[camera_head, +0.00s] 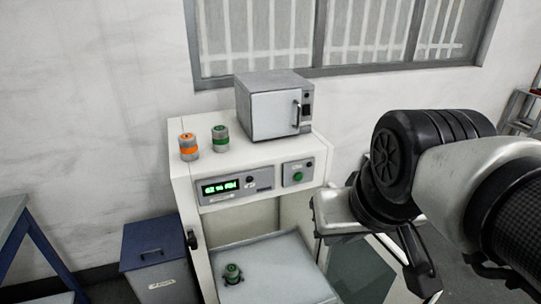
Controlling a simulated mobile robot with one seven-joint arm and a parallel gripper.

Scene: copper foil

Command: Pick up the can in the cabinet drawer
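A small can with a green band (233,271) stands upright in the open lower drawer (280,270) of the white cabinet (259,154), near the drawer's left side. Its base looks dark, and I cannot tell whether that is shadow or part of it. My gripper (385,245) hangs at the right, in front of the cabinet's right side and apart from the can. Part of it is hidden by my own arm, so its opening is unclear.
An orange-banded can (188,147) and a green-banded can (220,138) stand on the cabinet top, left of a grey oven-like box (273,106). A blue bin (157,258) stands left of the cabinet. A blue-legged table (22,245) is at far left.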

